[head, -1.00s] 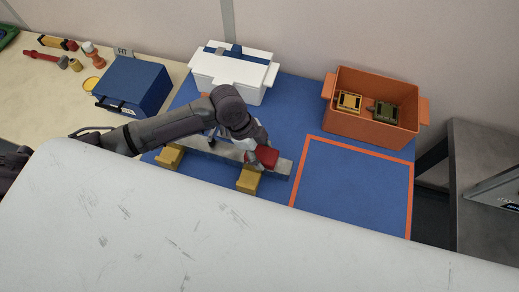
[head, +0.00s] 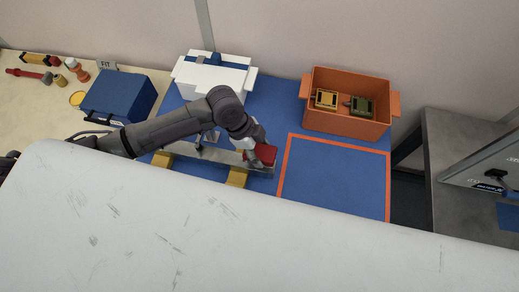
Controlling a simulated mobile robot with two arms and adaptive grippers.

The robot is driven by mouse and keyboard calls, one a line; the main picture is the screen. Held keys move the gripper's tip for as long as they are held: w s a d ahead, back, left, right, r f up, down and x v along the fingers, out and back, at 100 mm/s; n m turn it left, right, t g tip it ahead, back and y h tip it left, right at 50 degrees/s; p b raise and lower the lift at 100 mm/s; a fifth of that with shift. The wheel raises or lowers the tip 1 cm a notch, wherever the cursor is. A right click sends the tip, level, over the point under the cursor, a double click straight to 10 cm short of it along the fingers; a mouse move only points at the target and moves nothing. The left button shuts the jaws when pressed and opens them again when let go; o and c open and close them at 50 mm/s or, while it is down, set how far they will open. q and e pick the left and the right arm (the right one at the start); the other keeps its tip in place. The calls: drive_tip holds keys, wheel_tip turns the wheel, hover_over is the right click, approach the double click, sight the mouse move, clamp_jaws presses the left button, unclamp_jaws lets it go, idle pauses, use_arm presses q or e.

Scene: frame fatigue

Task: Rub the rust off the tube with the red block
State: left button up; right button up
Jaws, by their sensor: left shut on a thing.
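The grey metal tube (head: 205,153) lies across two yellow support blocks, one at left (head: 161,159) and one at right (head: 237,177), on the blue mat. My left gripper (head: 250,148) comes in from the left over the tube and is shut on the red block (head: 263,155). The red block is at the tube's right end, against or just above its top; I cannot tell if they touch. My arm hides part of the tube, and rust is too small to make out. My right gripper is out of view.
A white bin (head: 213,79) stands behind the tube, with a blue case (head: 118,97) at left. An orange bin (head: 345,121) holding a yellow and a green device stands at right. The orange-outlined mat square (head: 335,175) is empty. A grey table (head: 455,150) is at far right.

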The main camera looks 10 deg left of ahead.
use_arm(q)
drive_tip(key=shift+w+d+r, duration=0.1)
drive_tip(key=shift+r, duration=0.5)
drive_tip(key=shift+w+d+r, duration=0.1)
drive_tip(key=shift+d+r, duration=0.05)
drive_tip(key=shift+r, duration=0.45)
drive_tip(key=shift+s+a+r, duration=0.2)
drive_tip(key=shift+s+r, duration=0.1)
drive_tip(key=shift+r, duration=0.1)
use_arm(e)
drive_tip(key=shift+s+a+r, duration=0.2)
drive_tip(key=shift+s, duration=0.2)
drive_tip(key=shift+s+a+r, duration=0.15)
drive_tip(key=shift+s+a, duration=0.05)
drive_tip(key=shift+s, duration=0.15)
use_arm(q)
drive_tip(key=shift+w+d+f, duration=0.1)
drive_tip(key=shift+w+d, duration=0.05)
drive_tip(key=shift+w, duration=0.05)
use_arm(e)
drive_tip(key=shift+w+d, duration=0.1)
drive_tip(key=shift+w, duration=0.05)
use_arm(q)
drive_tip(key=shift+s, duration=0.1)
